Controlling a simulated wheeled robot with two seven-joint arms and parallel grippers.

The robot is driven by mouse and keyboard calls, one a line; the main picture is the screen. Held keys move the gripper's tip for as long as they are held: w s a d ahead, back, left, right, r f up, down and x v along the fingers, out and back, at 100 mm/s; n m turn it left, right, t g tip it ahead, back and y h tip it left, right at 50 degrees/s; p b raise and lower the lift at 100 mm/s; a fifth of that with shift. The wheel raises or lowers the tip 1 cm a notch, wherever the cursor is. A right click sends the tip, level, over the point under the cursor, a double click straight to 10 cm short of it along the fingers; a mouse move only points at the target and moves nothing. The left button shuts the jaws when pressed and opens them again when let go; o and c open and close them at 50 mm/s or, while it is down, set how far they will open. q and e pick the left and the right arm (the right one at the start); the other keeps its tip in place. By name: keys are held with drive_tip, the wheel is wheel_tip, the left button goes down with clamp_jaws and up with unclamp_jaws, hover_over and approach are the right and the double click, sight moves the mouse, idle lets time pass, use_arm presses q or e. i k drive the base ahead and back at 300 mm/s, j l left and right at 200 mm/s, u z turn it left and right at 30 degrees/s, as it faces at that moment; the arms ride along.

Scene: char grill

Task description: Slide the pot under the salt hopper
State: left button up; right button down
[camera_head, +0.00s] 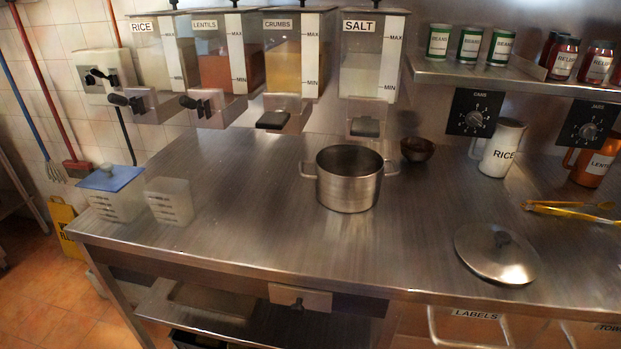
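A steel pot (347,188) with two side handles stands upright and uncovered on the steel counter. The salt hopper (371,62), labelled SALT, hangs on the wall behind it, with pale contents. Its dark outlet lever (365,127) sits above and behind the pot, a little to the right of the pot's middle in the picture. The pot appears in front of the outlet, not directly below it. Neither of my grippers shows in the head view.
A small dark bowl (417,149) stands right of the pot, near the wall. Clear containers (170,201) stand at left. The counter (255,215) is clear left of the pot.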

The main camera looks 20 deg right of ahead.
sight(348, 177)
drive_tip(key=i+j+z, duration=0.4)
drive_tip(key=j, duration=0.25)
drive_tip(key=i+j+z, duration=0.2)
drive_tip(key=j, duration=0.2)
drive_tip(key=i+j+z, duration=0.2)
drive_tip(key=j, duration=0.2)
drive_tip(key=k+l, duration=0.05)
drive_tip(key=k, duration=0.05)
